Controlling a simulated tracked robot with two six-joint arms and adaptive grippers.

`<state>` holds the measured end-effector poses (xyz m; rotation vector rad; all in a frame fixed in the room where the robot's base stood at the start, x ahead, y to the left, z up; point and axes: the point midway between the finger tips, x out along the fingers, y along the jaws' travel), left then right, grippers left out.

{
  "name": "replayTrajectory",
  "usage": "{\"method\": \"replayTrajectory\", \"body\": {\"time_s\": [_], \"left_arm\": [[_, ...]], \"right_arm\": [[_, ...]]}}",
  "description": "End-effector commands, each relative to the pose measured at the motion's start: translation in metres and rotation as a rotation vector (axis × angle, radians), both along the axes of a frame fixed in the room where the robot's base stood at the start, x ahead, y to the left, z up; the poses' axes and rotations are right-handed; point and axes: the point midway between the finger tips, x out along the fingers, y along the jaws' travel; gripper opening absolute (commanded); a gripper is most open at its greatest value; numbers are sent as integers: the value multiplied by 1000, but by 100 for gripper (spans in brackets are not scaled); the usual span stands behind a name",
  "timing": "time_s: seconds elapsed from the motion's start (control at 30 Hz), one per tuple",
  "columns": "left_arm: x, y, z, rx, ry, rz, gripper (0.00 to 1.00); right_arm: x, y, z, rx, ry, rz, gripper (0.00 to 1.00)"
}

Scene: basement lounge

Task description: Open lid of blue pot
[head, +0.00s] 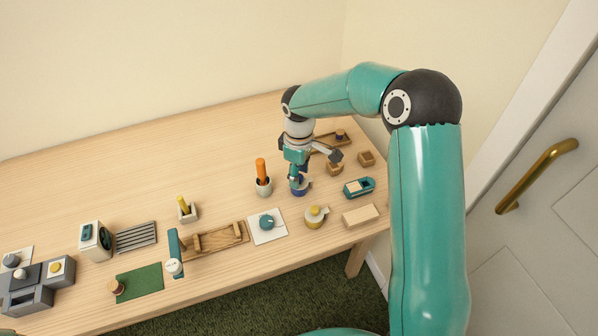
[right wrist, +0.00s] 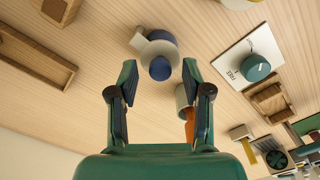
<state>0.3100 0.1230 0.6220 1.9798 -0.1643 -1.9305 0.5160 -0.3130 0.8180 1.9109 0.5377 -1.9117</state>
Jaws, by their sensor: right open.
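The blue pot (head: 299,191) stands on the table, partly hidden behind my right gripper (head: 298,174) in the head view. In the right wrist view the blue pot (right wrist: 163,37) shows a pale lid (right wrist: 155,51) with a round dark blue knob (right wrist: 160,68). The lid sits on the pot. My right gripper (right wrist: 159,78) is open, with its fingers on either side of the knob in that view and nothing visibly held. Whether a finger touches the knob cannot be told. My left gripper is not in view.
A yellow-topped pot (head: 314,216), a teal dial on a white plate (head: 267,223) and a teal box (head: 358,187) are near. Small wooden blocks (head: 366,158) lie behind right. The table's back left is clear.

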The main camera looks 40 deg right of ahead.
Motion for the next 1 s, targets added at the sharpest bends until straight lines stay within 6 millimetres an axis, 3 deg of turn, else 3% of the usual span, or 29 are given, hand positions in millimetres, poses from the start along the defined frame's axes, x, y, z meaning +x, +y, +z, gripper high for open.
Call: {"method": "replayTrajectory", "body": {"time_s": [0.2,0.5,1.0], "left_arm": [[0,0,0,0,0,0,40],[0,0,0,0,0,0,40],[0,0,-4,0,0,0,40]], "right_arm": [[0,0,0,0,0,-1,49],[0,0,0,0,0,-1,0],[3,-1,-1,-1,-1,-79,0]]}}
